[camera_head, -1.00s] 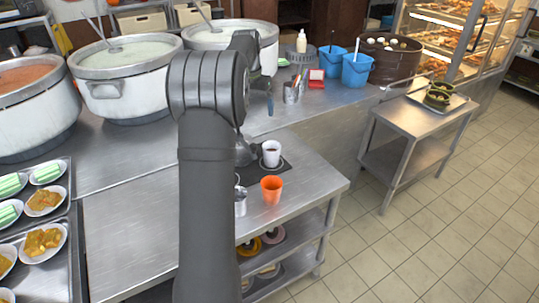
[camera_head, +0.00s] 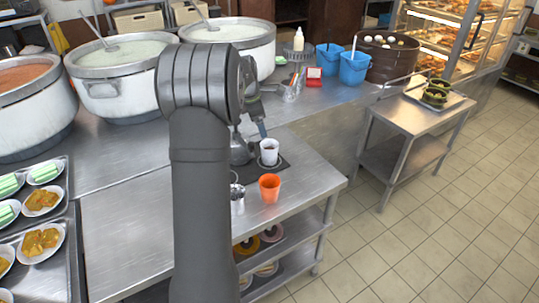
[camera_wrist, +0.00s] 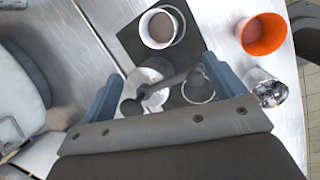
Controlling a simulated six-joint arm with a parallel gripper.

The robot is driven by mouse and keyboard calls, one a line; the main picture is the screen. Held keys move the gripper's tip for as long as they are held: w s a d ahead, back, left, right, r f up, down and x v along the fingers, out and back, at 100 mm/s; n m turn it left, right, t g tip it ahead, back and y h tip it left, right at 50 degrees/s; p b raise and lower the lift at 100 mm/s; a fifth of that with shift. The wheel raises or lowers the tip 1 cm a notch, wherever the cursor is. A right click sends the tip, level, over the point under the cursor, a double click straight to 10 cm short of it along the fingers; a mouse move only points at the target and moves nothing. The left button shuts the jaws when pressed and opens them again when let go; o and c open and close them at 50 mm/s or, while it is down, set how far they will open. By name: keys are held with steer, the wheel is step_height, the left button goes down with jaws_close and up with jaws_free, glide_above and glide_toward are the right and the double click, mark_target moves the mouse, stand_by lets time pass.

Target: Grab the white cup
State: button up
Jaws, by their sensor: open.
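The white cup (camera_head: 269,157) stands upright on a dark mat on the steel table, with dark liquid inside. In the wrist view the cup (camera_wrist: 148,34) is at the top, beyond my fingertips and apart from them. My gripper (camera_wrist: 163,84) is open, with blue fingers spread and nothing held. In the head view my gripper (camera_head: 257,128) is just above and left of the cup, partly hidden by my arm.
An orange cup (camera_head: 269,189) and a metal cup (camera_head: 238,192) stand near the white cup. Metal ware (camera_wrist: 150,76) with a dark handle shows between my fingers in the wrist view. Large stockpots (camera_head: 122,75) stand behind.

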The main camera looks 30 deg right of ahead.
mark_target(270, 151)
steer(key=d+f+n, duration=0.2)
steer(key=f+n, duration=0.1)
steer(key=f, duration=0.3)
steer(key=w+d+f+n, duration=0.1)
steer(key=d+f+n, duration=0.1)
steer(key=f, duration=0.4)
steer(key=w+d+f+n, duration=0.1)
steer(key=d+f+n, duration=0.1)
steer(key=f+n, duration=0.2)
steer(key=shift+w+f+h, duration=0.15)
steer(key=shift+f+h, duration=0.15)
steer(key=shift+f, duration=0.6)
steer(key=c, duration=1.3)
steer(key=shift+o, duration=0.2)
steer(key=shift+r, duration=0.15)
